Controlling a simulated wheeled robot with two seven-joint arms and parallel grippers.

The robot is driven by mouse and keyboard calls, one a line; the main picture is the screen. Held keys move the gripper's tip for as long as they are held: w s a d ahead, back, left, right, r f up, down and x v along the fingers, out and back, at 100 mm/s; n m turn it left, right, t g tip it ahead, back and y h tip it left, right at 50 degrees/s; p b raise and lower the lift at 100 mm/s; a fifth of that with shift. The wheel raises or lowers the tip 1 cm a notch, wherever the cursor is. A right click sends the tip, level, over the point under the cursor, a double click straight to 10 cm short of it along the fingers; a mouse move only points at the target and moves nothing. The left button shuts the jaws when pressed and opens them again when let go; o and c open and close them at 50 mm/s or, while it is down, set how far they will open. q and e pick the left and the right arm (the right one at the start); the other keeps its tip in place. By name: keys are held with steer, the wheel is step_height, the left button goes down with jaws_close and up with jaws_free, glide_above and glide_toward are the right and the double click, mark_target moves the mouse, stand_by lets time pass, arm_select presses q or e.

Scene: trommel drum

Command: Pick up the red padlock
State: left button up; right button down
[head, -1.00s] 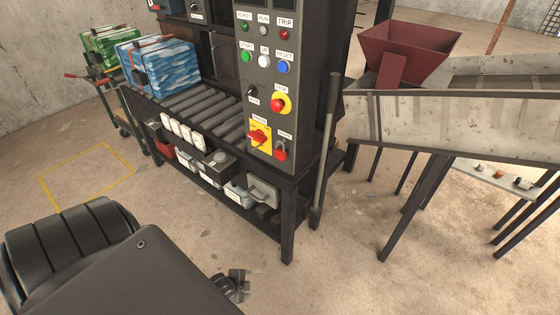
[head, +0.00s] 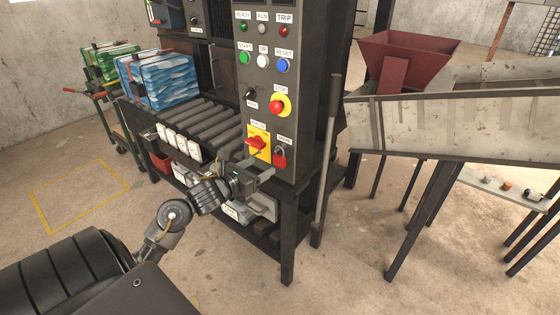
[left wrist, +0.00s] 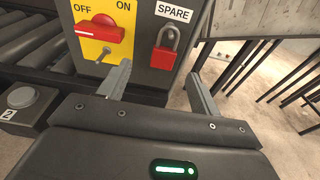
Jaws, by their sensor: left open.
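The red padlock (head: 280,158) hangs under the SPARE label on the front of the dark control panel. In the left wrist view the padlock (left wrist: 163,56) hangs upright, its shackle at the top. My left gripper (head: 259,170) is open and empty, just in front of the panel, below and left of the padlock. In the left wrist view the fingers of my left gripper (left wrist: 160,75) stand apart on either side of the padlock's line, with the padlock beyond the tips. My right gripper is in neither view.
A yellow plate with a red OFF/ON switch (head: 257,143) sits directly left of the padlock. Above is a red stop button (head: 279,105). A roller conveyor (head: 205,125) runs left of the panel. A dark upright lever (head: 327,150) stands to its right.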

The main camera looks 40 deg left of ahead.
mark_target(278, 158)
arm_select(q)
steer(key=shift+w+f, duration=0.15)
steer(key=shift+w, duration=0.65)
steer(key=shift+w+f, duration=0.1)
steer(key=shift+w, duration=0.65)
steer(key=w, duration=0.1)
steer(key=w+p, duration=0.1)
steer(key=w, duration=0.2)
steer(key=shift+w+d+f, duration=0.25)
steer(key=shift+w+d, duration=0.05)
steer(key=shift+d, duration=0.05)
steer(key=shift+w+f, duration=0.15)
steer(key=shift+w, duration=0.15)
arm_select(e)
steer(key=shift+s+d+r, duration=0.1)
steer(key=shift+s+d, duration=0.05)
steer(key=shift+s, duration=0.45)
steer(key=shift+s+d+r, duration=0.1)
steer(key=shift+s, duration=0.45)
arm_select(q)
steer(key=shift+c, duration=0.2)
steer(key=c, duration=1.1)
